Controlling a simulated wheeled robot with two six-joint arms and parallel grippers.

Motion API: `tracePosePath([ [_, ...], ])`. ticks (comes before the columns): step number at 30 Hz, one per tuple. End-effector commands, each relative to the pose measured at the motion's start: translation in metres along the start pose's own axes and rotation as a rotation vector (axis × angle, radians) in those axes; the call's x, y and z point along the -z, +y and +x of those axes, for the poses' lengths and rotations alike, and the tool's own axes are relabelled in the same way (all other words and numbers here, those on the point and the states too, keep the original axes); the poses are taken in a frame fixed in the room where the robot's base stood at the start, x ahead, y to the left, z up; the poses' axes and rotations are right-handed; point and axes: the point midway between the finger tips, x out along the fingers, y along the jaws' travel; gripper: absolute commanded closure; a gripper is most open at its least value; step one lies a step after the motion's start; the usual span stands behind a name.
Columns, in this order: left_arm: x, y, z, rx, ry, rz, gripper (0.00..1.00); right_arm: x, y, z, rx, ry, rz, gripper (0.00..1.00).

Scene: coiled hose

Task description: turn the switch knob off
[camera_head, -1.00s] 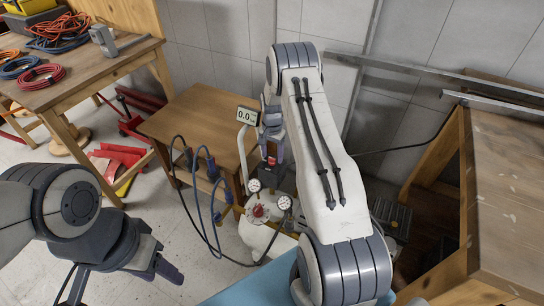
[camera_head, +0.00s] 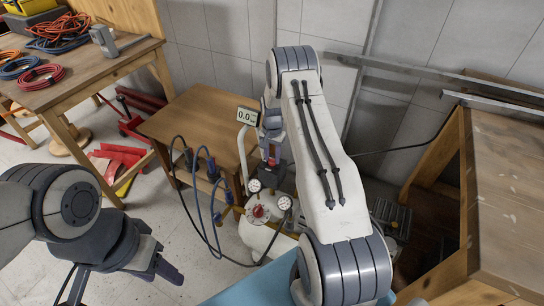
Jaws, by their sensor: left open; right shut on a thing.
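The switch knob is the small red piece (camera_head: 273,161) by my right gripper (camera_head: 273,152), at the machine with two round gauges. My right gripper is shut on it; my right arm hides most of the area behind and to the right. My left gripper (camera_head: 168,270) is open and empty at the lower left, well away from the machine.
A white tank with gauges (camera_head: 258,211) stands below the display, with dark hoses (camera_head: 199,222) hanging beside it. A wooden table (camera_head: 190,112) stands behind. A workbench (camera_head: 505,190) is at right and a bench with coiled cables (camera_head: 40,78) at upper left.

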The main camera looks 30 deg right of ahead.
Motion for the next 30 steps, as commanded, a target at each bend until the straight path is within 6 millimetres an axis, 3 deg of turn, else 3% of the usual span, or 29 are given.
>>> tracePosePath([
  [30, 0.0, 0.0, -0.0003, 0.0, 0.0, 0.0, 0.5, -0.0001, 0.0, -0.0006, 0.0, -0.001, -0.889, 1.0],
])
